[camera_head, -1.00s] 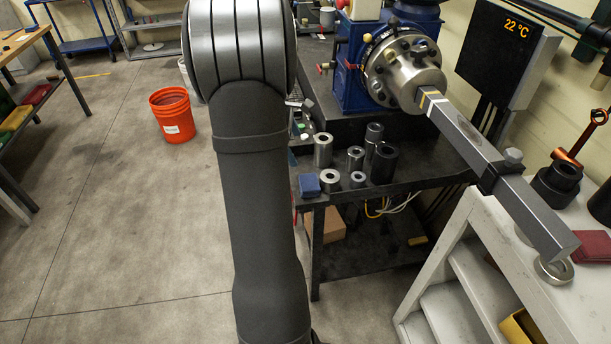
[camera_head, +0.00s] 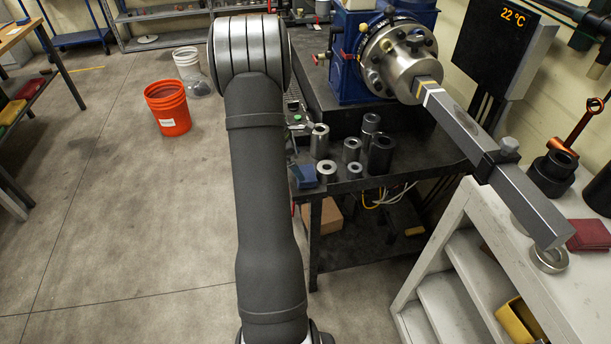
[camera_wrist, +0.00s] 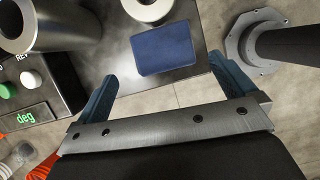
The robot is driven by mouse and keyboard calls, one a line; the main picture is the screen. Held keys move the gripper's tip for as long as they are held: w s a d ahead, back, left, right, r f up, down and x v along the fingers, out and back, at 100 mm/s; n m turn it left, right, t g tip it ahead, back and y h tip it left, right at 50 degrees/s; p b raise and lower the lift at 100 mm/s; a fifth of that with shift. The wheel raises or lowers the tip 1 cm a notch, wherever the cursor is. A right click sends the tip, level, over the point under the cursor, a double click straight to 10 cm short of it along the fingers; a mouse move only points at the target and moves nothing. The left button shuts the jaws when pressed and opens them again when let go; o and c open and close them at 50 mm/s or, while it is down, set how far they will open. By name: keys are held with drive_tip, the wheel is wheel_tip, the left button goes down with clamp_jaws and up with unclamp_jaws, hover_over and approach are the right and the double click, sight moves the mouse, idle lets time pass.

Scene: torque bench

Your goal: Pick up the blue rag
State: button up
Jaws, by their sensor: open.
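The blue rag (camera_head: 306,178) is a small folded square at the near left corner of the dark bench top. In the head view its left part is partly covered by the end of my arm. In the wrist view the rag (camera_wrist: 163,48) lies flat near the bench edge, just ahead of the space between my fingers. My gripper (camera_wrist: 168,75) is open and empty, with one blue finger to each side of the rag. I cannot tell its height above the rag. In the head view my gripper is mostly hidden behind my own arm.
Several metal sockets (camera_head: 352,150) stand on the bench right beside the rag. A device with a green "deg" display (camera_wrist: 30,117) is left in the wrist view. A long square bar (camera_head: 485,155) juts out at right. An orange bucket (camera_head: 168,107) stands on the floor.

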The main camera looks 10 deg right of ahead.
sight(305, 172)
drive_tip(key=shift+x, duration=2.7)
drive_tip(key=shift+r, duration=0.1)
drive_tip(key=c, duration=0.9)
